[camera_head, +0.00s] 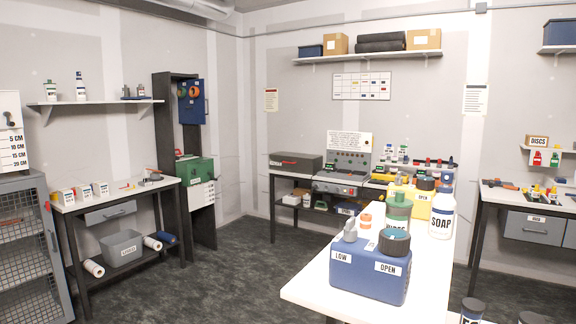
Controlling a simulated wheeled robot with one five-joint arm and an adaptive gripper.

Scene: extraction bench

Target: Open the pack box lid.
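A long dark grey box (296,162) sits on the left end of the back bench, with a red mark on its front. Its top looks flat and closed. It may be the pack box, but I cannot read its label from here. No other thing in view is clearly marked as a pack box. My gripper is not in view.
A white table (318,291) stands in the right foreground, holding a blue container (366,275) labelled LOW and OPEN and a SOAP bottle (442,212). A side bench (110,197) and mesh cabinet (25,250) stand left. Dark floor (220,275) is clear between.

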